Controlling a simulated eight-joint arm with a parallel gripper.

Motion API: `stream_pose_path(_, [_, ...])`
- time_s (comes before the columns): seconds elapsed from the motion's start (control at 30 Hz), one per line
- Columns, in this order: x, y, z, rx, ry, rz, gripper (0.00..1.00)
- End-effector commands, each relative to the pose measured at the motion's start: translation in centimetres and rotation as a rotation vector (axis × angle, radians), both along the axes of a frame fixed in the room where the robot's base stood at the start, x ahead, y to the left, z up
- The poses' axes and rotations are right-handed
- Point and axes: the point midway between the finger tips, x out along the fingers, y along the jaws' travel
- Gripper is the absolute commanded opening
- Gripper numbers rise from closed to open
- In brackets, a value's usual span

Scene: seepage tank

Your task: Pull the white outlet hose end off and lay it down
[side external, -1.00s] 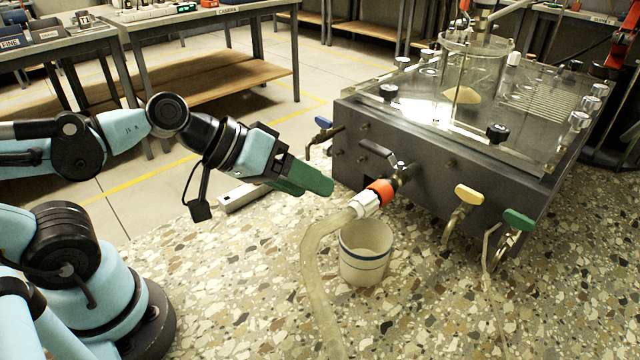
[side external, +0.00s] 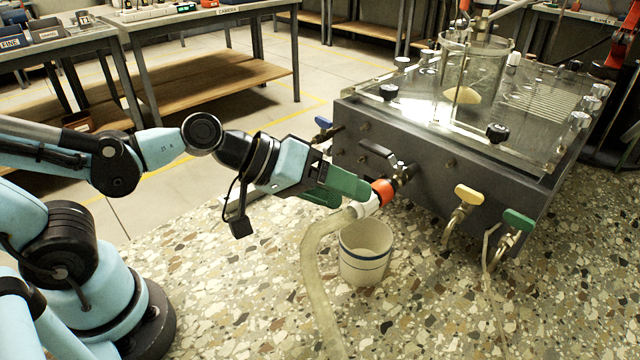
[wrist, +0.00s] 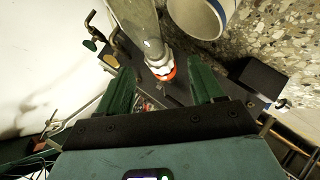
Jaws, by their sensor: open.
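The white outlet hose end (side external: 366,206) sits on an orange fitting (side external: 383,192) at the front of the dark grey tank (side external: 430,185). The translucent hose (side external: 318,270) runs down from it over the terrazzo top. My gripper (side external: 345,190) has green fingers and is at the hose end; from the side they partly cover it. In the wrist view my gripper (wrist: 163,88) is open, and the white hose end (wrist: 158,58) with the orange ring (wrist: 166,74) shows between and just beyond the fingertips. I cannot tell whether a finger touches it.
A white bucket with a blue stripe (side external: 365,262) stands just below the hose end. A black-handled valve (side external: 378,152) is close above it. Yellow (side external: 468,196) and green (side external: 518,219) valve handles are to the right. The terrazzo top in front is mostly clear.

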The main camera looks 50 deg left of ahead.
Motion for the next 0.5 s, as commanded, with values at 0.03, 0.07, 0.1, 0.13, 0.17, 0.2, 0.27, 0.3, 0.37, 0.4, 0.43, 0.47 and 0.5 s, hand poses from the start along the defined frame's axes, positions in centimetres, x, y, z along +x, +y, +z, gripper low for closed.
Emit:
stream_pose_path(0.03, [0.2, -0.2, -0.2, 0.001, -0.001, -0.002, 0.67])
stream_pose_path(0.07, [0.4, -0.4, -0.3, 0.0, -0.001, -0.003, 0.67])
stream_pose_path(0.1, [0.6, -0.5, -0.4, 0.001, -0.001, -0.002, 0.67])
stream_pose_path(0.13, [0.7, -0.6, -0.5, 0.0, -0.001, -0.001, 0.67])
stream_pose_path(0.17, [0.9, -0.7, -0.6, 0.001, -0.001, -0.002, 0.67])
stream_pose_path(0.2, [1.1, -0.8, -0.7, 0.001, -0.001, -0.002, 0.67])
stream_pose_path(0.27, [1.3, -1.0, -0.9, 0.0, -0.001, -0.001, 0.67])
stream_pose_path(0.3, [1.5, -1.1, -1.0, 0.0, -0.001, -0.001, 0.67])
stream_pose_path(0.37, [1.6, -1.3, -1.2, 0.0, 0.0, -0.002, 0.67])
stream_pose_path(0.4, [1.7, -1.3, -1.3, 0.0, -0.001, -0.001, 0.67])
stream_pose_path(0.43, [1.8, -1.4, -1.4, 0.001, -0.001, -0.001, 0.67])
stream_pose_path(0.47, [1.9, -1.4, -1.4, 0.001, -0.001, -0.001, 0.67])
stream_pose_path(0.5, [1.9, -1.5, -1.5, 0.001, -0.001, -0.001, 0.67])
